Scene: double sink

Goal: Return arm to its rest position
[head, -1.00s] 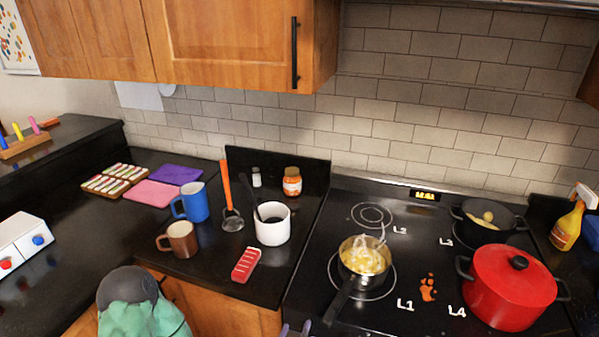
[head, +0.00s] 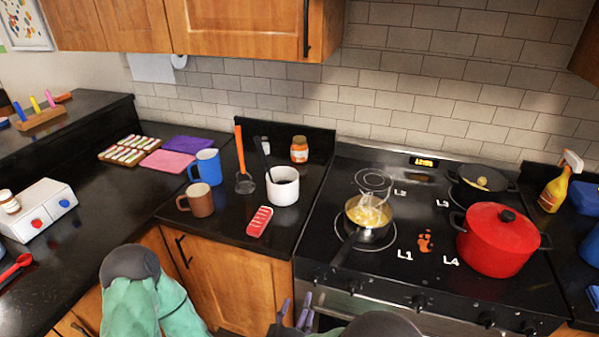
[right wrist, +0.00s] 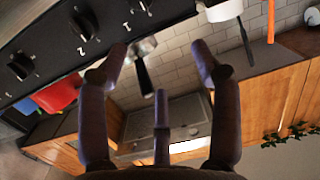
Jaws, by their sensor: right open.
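My right gripper (head: 296,304) shows at the bottom edge of the head view, low in front of the stove and the cabinet. Its purple fingers are spread apart in the right wrist view (right wrist: 160,52), with nothing between them. Part of my right arm shows beside it at the bottom. My left arm (head: 150,300), green with a dark grey joint, is at the lower left in front of the cabinets. My left gripper is out of the picture.
The stove (head: 400,268) holds a pan of food (head: 368,213), a red pot (head: 497,240) and a black pot (head: 482,190). A white mug (head: 283,190), a brown mug (head: 198,202) and a red-and-white item (head: 260,221) stand on the counter. The counter front is close by.

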